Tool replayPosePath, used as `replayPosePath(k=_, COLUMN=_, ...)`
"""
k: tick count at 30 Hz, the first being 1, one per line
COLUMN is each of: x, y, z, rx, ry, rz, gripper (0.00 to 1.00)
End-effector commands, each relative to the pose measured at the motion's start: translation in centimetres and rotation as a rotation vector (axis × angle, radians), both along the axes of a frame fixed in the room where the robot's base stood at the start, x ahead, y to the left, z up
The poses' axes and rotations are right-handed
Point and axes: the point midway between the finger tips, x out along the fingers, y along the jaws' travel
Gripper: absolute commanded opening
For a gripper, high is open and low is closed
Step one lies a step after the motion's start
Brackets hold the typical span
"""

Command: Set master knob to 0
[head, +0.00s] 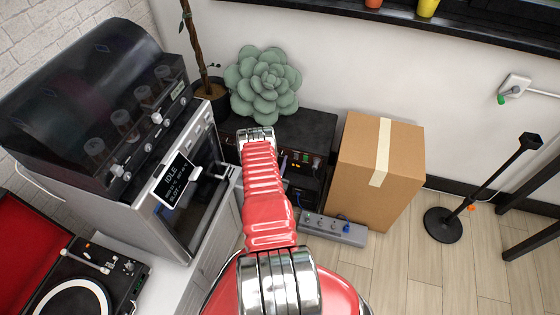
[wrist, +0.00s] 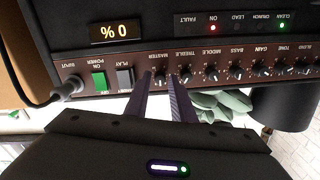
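The amplifier's control panel (wrist: 215,66) appears upside down in the wrist view. The master knob (wrist: 160,81), a small dark knob under the MASTER label, lies between the two fingers of my gripper (wrist: 161,77). The fingers stand apart with a narrow gap on each side of the knob, so my gripper looks open. The amplifier display (wrist: 117,32) reads 0 %. In the head view the amplifier (head: 302,160) stands low behind my arm, which hides the gripper and most of the panel.
The treble knob (wrist: 186,78) is close beside one finger. A green power switch (wrist: 99,80) and a plugged cable (wrist: 66,88) are left.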

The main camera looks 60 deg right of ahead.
Motion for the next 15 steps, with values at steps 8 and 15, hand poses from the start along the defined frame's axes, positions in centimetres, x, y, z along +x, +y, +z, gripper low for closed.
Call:
replayPosePath(k=8, x=0.01, y=-0.15, z=-0.01, rx=0.000, ry=0.000, rz=0.000, gripper=0.22)
replayPosePath(k=15, x=0.07, y=-0.13, z=-0.01, rx=0.001, ry=0.000, rz=0.001, gripper=0.07)
